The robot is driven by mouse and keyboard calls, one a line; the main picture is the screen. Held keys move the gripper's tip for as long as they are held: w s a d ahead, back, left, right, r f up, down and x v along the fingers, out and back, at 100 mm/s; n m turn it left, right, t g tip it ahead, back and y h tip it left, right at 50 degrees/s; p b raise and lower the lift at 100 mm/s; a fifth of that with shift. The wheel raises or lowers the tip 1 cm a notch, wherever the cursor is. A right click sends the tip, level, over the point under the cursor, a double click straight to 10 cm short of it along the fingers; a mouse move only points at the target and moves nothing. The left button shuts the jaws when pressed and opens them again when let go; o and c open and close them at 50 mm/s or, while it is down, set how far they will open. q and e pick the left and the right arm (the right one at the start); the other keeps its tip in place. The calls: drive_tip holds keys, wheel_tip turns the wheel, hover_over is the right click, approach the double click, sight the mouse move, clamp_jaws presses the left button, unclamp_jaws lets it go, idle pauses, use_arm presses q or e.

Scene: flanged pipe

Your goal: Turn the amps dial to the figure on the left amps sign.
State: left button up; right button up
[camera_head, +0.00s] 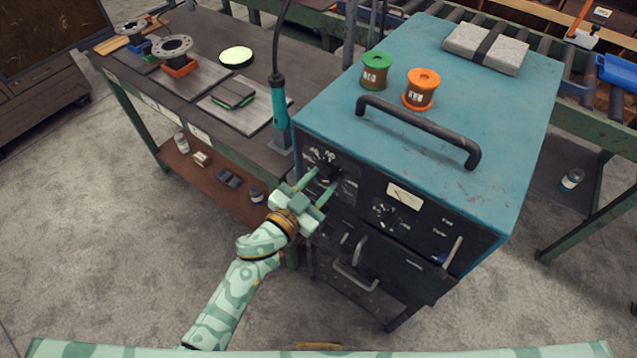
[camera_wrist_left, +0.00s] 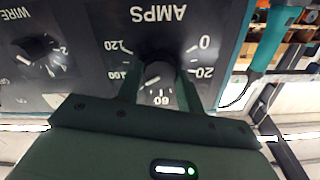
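The amps dial (camera_wrist_left: 159,75) is a dark round knob on the black front panel of a blue welding machine (camera_head: 480,120). The left wrist view shows it upside down, with 0, 20, 60, 100 and 120 readable around it. In the head view the dial (camera_head: 326,170) is at the panel's upper left. My left gripper (camera_head: 319,183) is at the dial, its fingers apart on either side of the knob, as the left wrist view also shows (camera_wrist_left: 160,88). Whether they press on it is unclear. The knob's pointer is unclear. I cannot make out the left amps sign. My right gripper is out of view.
A wire dial (camera_wrist_left: 38,50) sits beside the amps dial. A handle (camera_head: 420,130), a green spool (camera_head: 376,70) and an orange spool (camera_head: 421,89) are on the machine's top. A teal torch (camera_head: 279,100) stands at the workbench (camera_head: 215,75) to the left.

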use_arm(q)
drive_tip(key=shift+m, duration=0.4)
drive_tip(key=m, duration=0.5)
drive_tip(key=shift+f+b, duration=0.1)
drive_tip(key=shift+b, duration=0.3)
drive_tip(key=m+b, duration=0.1)
drive_tip(key=m, duration=0.5)
drive_tip(key=o, duration=1)
drive_tip(key=b+v, duration=0.1)
drive_tip(key=v, duration=1.5)
drive_tip(key=shift+s, duration=0.2)
